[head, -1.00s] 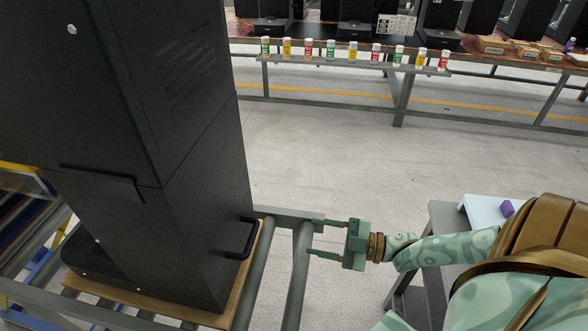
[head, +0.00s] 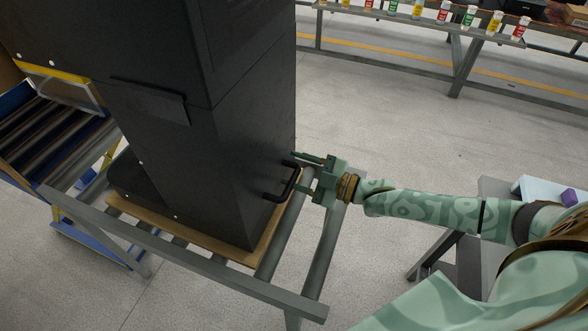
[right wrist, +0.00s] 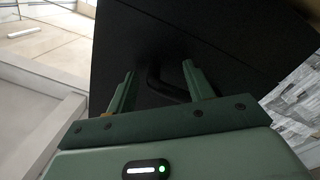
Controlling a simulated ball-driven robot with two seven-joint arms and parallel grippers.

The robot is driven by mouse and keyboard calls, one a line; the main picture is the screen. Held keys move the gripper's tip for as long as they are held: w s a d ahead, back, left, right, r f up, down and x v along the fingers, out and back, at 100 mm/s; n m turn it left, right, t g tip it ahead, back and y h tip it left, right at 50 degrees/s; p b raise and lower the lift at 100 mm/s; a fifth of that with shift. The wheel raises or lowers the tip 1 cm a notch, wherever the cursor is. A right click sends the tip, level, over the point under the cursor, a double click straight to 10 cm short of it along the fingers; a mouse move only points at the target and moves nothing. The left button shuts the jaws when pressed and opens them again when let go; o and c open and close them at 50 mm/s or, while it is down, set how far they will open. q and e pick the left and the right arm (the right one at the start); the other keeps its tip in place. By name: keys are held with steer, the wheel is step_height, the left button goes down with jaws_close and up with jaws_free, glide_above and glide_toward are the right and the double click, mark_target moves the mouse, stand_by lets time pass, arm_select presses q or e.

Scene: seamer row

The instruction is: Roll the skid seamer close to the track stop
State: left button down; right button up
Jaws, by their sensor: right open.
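The skid seamer (head: 215,140) is a tall black machine on a flat wooden skid (head: 190,235), standing on a grey roller track (head: 322,235). A black bar handle (head: 284,184) sticks out low on its right side. My right gripper (head: 303,172) is open at that handle, with its fingers pointing at the machine. In the right wrist view the dark handle (right wrist: 172,88) shows between the two open fingers (right wrist: 158,92), and the fingers do not close on it. I cannot make out the track stop. My left gripper is not in view.
A blue-framed roller conveyor (head: 50,135) stands at the left. A grey stand with a pale top (head: 535,185) and a purple object (head: 569,197) is at the right. A bench with a row of small cans (head: 443,12) stands at the back. Bare floor lies between.

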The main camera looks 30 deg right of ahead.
steer(key=shift+w+a, duration=0.3)
steer(key=shift+w, duration=0.05)
jaws_close()
steer(key=shift+r, duration=0.1)
steer(key=shift+w+d+r, duration=0.1)
steer(key=shift+w+r, duration=0.05)
steer(key=shift+r, duration=0.05)
stand_by(0.9)
steer(key=shift+o, duration=0.3)
jaws_free()
steer(key=shift+f, duration=0.15)
